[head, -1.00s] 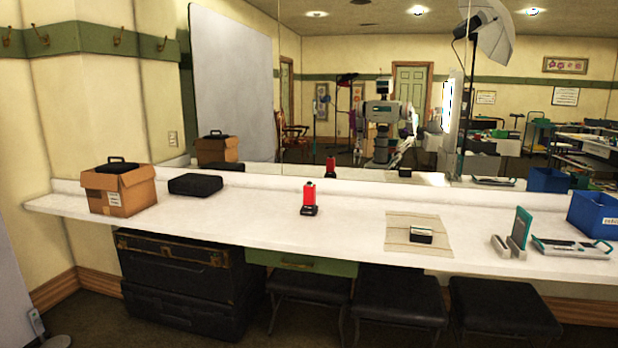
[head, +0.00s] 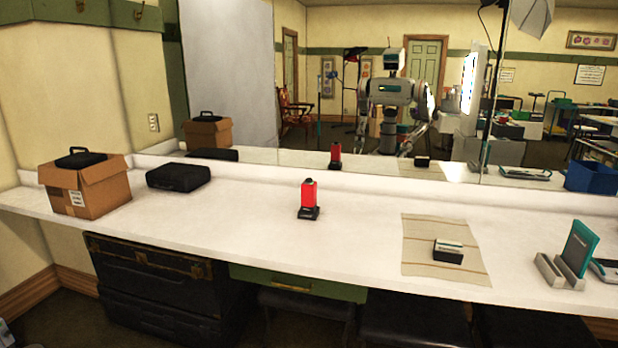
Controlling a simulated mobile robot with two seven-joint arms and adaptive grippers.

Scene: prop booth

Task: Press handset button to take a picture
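A red handset (head: 309,194) stands upright in a small black base (head: 308,213) near the middle of the long white counter (head: 250,215). A dark cap shows on top of it; its button is too small to make out. The handset also shows in the mirror behind the counter. Neither of my grippers is in the direct view. My body shows only as a reflection in the mirror (head: 390,95), where the gripper states are too small to tell.
An open cardboard box (head: 90,195) and a black case (head: 178,177) sit left on the counter. A striped mat (head: 425,262) bearing a small card holder (head: 449,250) and a grey stand with a teal item (head: 579,248) are right. Black trunks (head: 150,260) and stools are below.

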